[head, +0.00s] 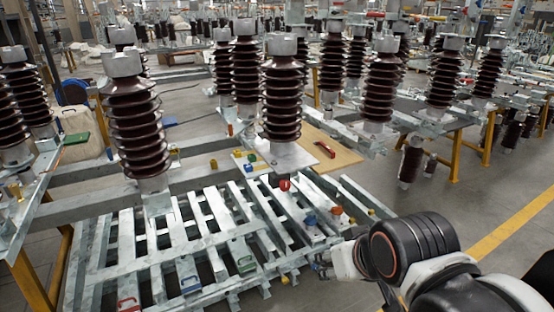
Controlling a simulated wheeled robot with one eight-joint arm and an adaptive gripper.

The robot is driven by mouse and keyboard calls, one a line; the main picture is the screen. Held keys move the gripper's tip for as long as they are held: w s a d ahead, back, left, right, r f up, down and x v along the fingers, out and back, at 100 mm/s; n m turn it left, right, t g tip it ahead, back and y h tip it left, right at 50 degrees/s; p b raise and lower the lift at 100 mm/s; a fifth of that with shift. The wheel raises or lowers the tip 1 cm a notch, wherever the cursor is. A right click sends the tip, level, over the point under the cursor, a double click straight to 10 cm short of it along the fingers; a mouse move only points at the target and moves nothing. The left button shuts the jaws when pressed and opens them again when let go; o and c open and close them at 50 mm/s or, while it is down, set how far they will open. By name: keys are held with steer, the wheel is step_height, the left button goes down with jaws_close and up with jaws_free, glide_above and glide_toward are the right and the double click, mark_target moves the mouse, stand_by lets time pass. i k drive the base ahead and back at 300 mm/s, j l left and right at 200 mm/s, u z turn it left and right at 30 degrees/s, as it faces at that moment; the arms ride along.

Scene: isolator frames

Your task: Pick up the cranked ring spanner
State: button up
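I cannot make out a cranked ring spanner for certain among the small items here. A red item (325,149) lies on a tan board (339,155) behind the slatted metal frame; its shape is too small to tell. My gripper (321,266) is at the right front edge of the slatted metal frame (185,240), at the end of my black and white arm. It is small and partly hidden by my wrist, so I cannot tell whether its fingers are open or hold anything.
Brown ribbed insulators, one of them at the front left (135,115), stand on the metal frames. Open floor with a yellow line (510,232) is at the right.

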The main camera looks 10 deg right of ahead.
mark_target(315, 143)
steer(key=z, duration=0.25)
steer(key=i+l+z, duration=0.15)
steer(key=i+z, duration=0.6)
steer(key=i, duration=0.2)
